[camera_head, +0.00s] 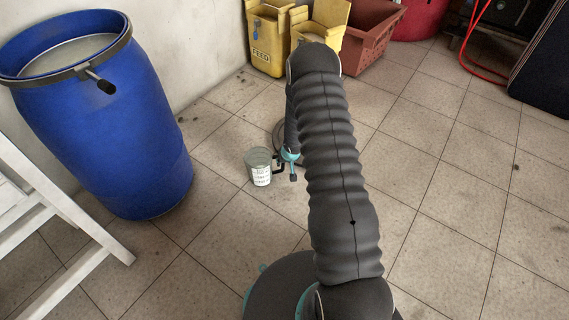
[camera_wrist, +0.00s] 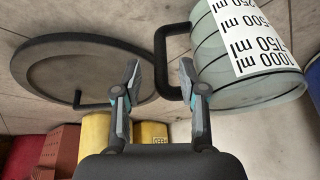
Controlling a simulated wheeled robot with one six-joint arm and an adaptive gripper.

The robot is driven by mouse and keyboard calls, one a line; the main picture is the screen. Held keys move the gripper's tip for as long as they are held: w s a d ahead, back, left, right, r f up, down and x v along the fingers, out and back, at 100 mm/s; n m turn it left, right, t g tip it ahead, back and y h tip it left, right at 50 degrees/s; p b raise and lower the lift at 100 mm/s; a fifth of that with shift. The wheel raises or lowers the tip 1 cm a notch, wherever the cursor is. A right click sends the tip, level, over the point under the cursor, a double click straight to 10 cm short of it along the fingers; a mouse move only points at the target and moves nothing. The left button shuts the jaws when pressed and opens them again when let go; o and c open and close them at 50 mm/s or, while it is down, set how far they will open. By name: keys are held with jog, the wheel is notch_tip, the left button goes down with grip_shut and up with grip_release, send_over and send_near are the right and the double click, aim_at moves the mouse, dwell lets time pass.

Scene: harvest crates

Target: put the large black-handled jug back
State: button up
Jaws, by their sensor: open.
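The large jug (camera_head: 258,168) is clear, with a white measuring label and a black handle. It stands upright on the tiled floor, right of the blue barrel. In the wrist view the jug (camera_wrist: 252,60) appears upside down at the upper right, partly cut off by the frame. My gripper (camera_head: 287,166) is low beside the jug's handle side. In the wrist view my gripper (camera_wrist: 160,75) is open, and the upright bar of the black handle shows between its two fingers. I cannot tell whether either finger touches the handle.
A dark round disc with a raised rim (camera_wrist: 85,45) lies on the floor close to my gripper. The blue barrel (camera_head: 125,130) and a white wooden frame (camera_head: 45,200) stand left. Yellow bins (camera_head: 270,45) and a red crate (camera_head: 373,40) stand behind.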

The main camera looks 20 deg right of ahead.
jog(key=s+a+r+h, duration=0.1)
jog(key=s+r, duration=0.2)
jog(key=r, duration=0.9)
jog(key=s+r+p, duration=0.1)
jog(key=s+r, duration=0.2)
jog(key=r, duration=0.9)
jog(key=s+a+r+h, duration=0.1)
jog(key=s+r, duration=0.2)
jog(key=r, duration=0.9)
jog(key=s+a+r, duration=0.2)
jog(key=s+r, duration=0.3)
jog(key=s, duration=0.4)
jog(key=s+a+r+n+y, duration=0.1)
jog(key=s+a+r, duration=0.2)
jog(key=s, duration=0.6)
jog(key=s+a+r+t, duration=0.1)
jog(key=s+a+r, duration=0.1)
jog(key=s+r, duration=0.5)
jog(key=shift+s+a+r+n+y, duration=0.15)
jog(key=shift+s+r+n+y, duration=0.2)
jog(key=shift+s, duration=0.85)
jog(key=shift+f, duration=0.1)
